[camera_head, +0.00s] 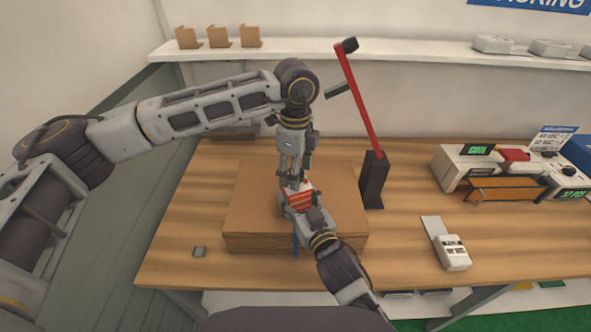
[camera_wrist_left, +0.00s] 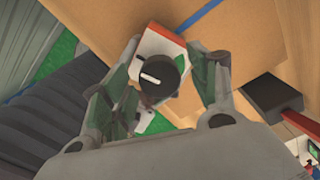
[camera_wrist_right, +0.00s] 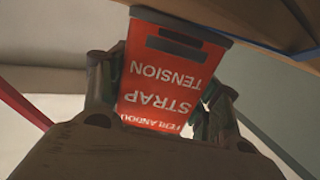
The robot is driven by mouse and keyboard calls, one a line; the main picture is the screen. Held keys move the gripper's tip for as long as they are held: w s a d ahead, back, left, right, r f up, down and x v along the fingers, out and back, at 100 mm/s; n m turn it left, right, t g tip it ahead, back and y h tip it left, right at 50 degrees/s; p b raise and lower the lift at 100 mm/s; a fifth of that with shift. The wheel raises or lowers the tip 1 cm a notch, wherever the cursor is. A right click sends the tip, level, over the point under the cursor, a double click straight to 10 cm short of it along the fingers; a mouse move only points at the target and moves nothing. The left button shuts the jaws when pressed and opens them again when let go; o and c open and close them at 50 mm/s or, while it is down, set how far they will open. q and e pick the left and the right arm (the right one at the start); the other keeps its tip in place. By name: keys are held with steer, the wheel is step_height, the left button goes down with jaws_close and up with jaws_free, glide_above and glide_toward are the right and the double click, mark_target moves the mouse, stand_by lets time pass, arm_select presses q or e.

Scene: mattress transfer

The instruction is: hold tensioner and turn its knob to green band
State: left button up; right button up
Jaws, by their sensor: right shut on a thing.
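The strap tensioner (camera_head: 300,199), a red and white block, sits at the cardboard box in the head view. My right gripper (camera_head: 303,212) is shut on it from the near side; the right wrist view shows its red face (camera_wrist_right: 160,92) with upside-down "STRAP TENSION" lettering between the fingers. My left gripper (camera_head: 290,182) points down just above the tensioner. In the left wrist view its open fingers stand on either side of the round dark knob (camera_wrist_left: 165,78), which bears a white pointer line. I cannot tell whether they touch the knob.
The flat cardboard box (camera_head: 250,205) lies on the wooden table (camera_head: 185,225), with a blue strap (camera_head: 295,245) on its near side. A dark post with a red arm (camera_head: 360,105) stands right of the box. A white device (camera_head: 452,253) and a machine (camera_head: 470,165) are farther right.

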arm_select(q)
steer(key=c, duration=1)
arm_select(e)
steer(key=shift+r, duration=0.15)
